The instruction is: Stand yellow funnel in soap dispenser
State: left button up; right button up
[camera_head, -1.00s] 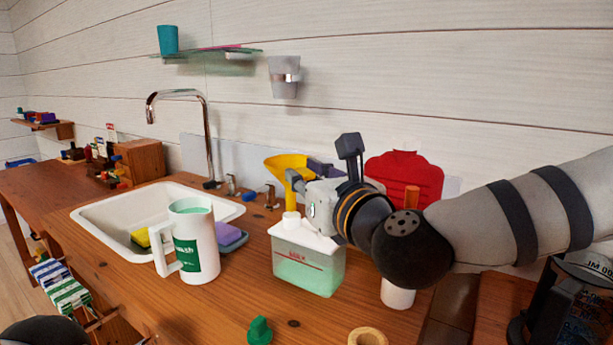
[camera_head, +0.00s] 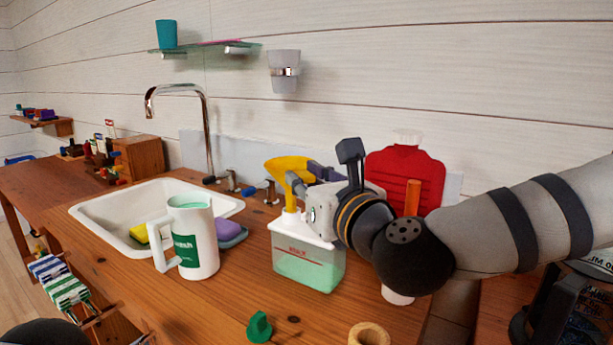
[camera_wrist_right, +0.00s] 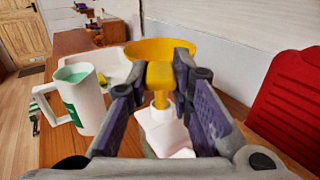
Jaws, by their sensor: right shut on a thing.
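The yellow funnel (camera_head: 286,166) is upright, wide mouth up, above the soap dispenser. My right gripper (camera_wrist_right: 160,72) is shut on the funnel (camera_wrist_right: 150,47), with a finger on each side of its yellow block-like part. The soap dispenser (camera_head: 308,265) is a clear box of green liquid with a white top and a short neck, standing on the counter. In the right wrist view the stem meets the neck of the dispenser (camera_wrist_right: 163,130); I cannot tell how deep its tip is inside. My left gripper is not in view.
A white mug-like jug (camera_head: 194,240) with green content stands left of the dispenser, in front of the sink (camera_head: 90,212). A green piece (camera_head: 259,327) and a wooden ring (camera_head: 369,335) lie at the front. A red hot-water-bottle shape (camera_head: 402,175) is behind my right arm.

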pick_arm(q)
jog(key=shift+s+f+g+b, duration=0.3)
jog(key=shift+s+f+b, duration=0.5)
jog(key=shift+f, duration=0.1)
pick_arm(e)
jog(key=shift+f, duration=1.85)
jog(key=o, duration=1)
jog(key=shift+s, duration=0.1)
jog(key=v, duration=0.7)
jog(key=shift+s+d+r, duration=0.1)
jog(key=shift+s, duration=0.1)
